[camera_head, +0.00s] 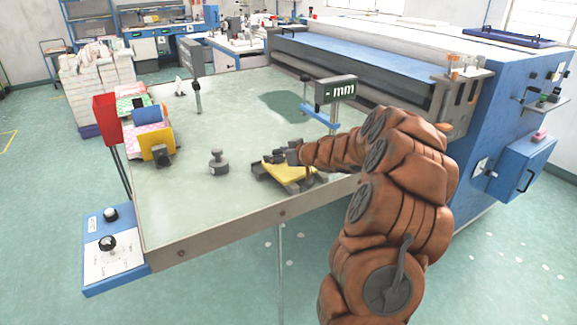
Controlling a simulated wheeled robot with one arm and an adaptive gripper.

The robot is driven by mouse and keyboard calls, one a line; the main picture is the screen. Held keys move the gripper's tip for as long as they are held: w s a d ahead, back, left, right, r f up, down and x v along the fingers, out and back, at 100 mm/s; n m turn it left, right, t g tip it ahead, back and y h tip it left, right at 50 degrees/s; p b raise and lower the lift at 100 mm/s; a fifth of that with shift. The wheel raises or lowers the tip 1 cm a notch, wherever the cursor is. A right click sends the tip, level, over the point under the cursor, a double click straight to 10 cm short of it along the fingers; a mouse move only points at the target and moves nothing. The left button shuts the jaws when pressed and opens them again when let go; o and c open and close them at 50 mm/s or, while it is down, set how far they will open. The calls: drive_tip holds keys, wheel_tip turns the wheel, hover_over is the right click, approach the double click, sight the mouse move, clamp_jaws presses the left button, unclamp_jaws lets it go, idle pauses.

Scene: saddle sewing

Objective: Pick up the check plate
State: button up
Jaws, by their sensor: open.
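A flat yellow piece (290,176), which looks like the check plate, lies near the front edge of the machine's pale table (210,215). It seems to rest on a dark, low support, and its edges are partly hidden. My gripper (277,158) is at the far side of the yellow piece, low over it, at the end of my brown-covered arm coming from the right. The gripper is open. The fingers are small and dark here, and I cannot tell whether they touch the piece.
A grey knobbed weight (218,163) stands left of the gripper.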

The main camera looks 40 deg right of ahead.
drive_tip(key=shift+c, duration=0.2)
clamp_jaws()
idle(0.3)
drive_tip(key=shift+r, duration=0.1)
drive_tip(key=shift+r, duration=1.75)
drive_tip(key=s+a+r+b, duration=0.1)
drive_tip(key=s+a+b, duration=0.1)
drive_tip(key=s, duration=1.3)
drive_tip(key=shift+s+a+r+b, duration=0.2)
drive_tip(key=shift+s+a+b, duration=0.1)
drive_tip(key=shift+s+b, duration=0.1)
